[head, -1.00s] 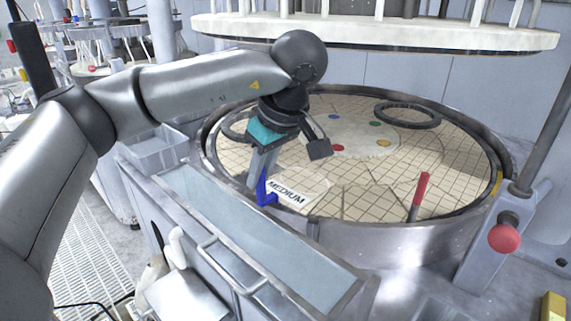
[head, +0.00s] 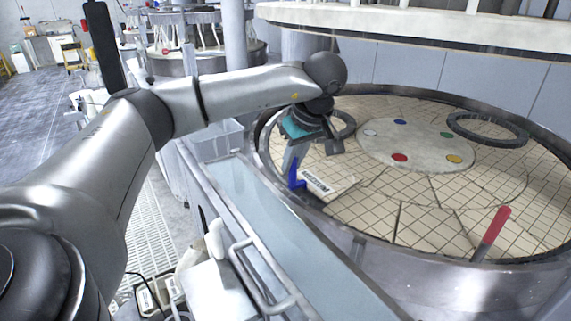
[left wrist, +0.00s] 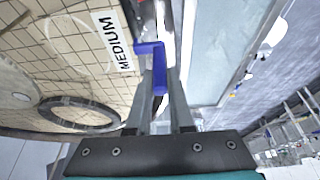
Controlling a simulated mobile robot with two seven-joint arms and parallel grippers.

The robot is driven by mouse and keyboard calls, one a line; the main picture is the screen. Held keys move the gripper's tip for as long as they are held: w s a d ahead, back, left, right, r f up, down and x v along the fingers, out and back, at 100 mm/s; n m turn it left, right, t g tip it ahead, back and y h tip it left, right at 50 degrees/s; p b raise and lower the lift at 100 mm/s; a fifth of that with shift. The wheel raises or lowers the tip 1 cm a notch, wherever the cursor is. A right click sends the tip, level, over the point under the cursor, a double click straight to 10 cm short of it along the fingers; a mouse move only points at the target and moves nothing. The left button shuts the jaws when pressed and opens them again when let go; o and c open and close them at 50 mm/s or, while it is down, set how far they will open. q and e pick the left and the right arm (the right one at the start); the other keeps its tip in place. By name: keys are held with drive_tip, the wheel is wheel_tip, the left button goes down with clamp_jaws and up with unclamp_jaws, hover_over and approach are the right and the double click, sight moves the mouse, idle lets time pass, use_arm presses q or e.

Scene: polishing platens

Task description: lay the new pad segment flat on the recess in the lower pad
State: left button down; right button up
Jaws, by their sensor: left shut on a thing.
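My left gripper (head: 294,172) is shut on a blue angled tab (head: 297,178). The tab also shows between the fingers in the left wrist view (left wrist: 156,58). Beside the tab is a pale piece with a white MEDIUM label (head: 317,184), which looks like the new pad segment; the label is sharper in the left wrist view (left wrist: 112,40). It is over the left edge of the round lower pad (head: 365,212), whose tan face has a dark grid. I cannot tell whether the piece touches the pad. The recess cannot be made out for certain. My right gripper is not in view.
A metal rim (head: 382,252) surrounds the pad, with a water-filled trough (head: 262,205) in front at left. A dark ring (head: 487,129) and a pale disc with colored dots (head: 415,146) lie on the pad. A red-handled lever (head: 493,232) stands at right. A white plate hangs above.

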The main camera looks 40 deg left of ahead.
use_arm(q)
drive_tip(key=shift+w+a+f, duration=0.25)
drive_tip(key=shift+a+f, duration=0.35)
drive_tip(key=shift+a, duration=0.15)
drive_tip(key=shift+w+a+f, duration=0.2)
drive_tip(key=shift+a+f, duration=0.35)
drive_tip(key=shift+a, duration=0.2)
drive_tip(key=shift+d, duration=0.1)
drive_tip(key=shift+f, duration=0.5)
drive_tip(key=c, duration=0.8)
unclamp_jaws()
